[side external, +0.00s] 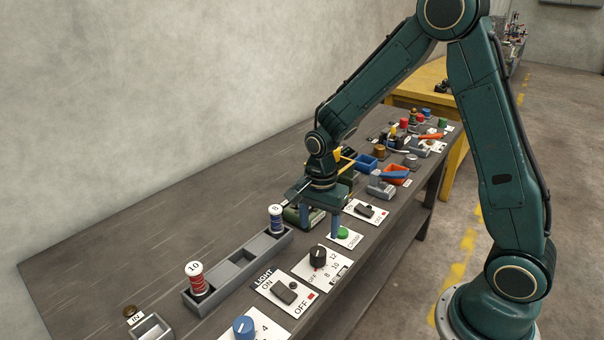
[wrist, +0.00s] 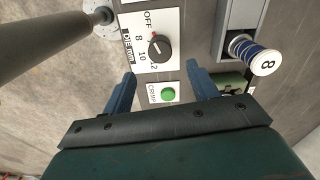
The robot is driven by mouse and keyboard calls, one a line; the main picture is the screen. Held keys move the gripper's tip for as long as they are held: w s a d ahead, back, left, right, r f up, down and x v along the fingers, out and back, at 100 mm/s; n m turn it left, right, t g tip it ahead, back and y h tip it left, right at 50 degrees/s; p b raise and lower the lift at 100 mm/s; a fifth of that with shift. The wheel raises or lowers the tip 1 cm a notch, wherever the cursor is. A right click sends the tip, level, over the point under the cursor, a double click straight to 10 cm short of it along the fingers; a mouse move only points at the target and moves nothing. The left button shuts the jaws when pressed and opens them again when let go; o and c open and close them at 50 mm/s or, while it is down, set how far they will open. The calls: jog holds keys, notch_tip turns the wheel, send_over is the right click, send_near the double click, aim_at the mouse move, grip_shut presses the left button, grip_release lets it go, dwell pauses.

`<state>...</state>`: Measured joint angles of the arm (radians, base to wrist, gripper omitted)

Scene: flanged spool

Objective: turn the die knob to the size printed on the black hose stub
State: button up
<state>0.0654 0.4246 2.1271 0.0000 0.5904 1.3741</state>
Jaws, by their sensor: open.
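The black die knob (side external: 318,256) stands on a white plate printed OFF, 8, 10 and 12. It also shows at the top middle of the wrist view (wrist: 160,48), with a small red mark at its upper edge; I cannot tell for sure which size it points to. My gripper (side external: 320,226) is open and empty, pointing down above the bench beside the knob. In the wrist view its two blue fingers (wrist: 162,84) are apart, with the knob beyond their tips, not between them. I cannot make out the black hose stub in either view.
The green CRIMP button (wrist: 168,95) lies near the fingers. A grey rack (side external: 215,283) holds a red spool marked 10 (side external: 197,277) and a blue spool marked 8 (side external: 276,218). A LIGHT switch (side external: 286,292) and a blue knob (side external: 243,327) stand nearer the camera.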

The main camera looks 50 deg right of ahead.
aim_at(318, 250)
jog(key=shift+f, duration=4.75)
jog(key=c, duration=1)
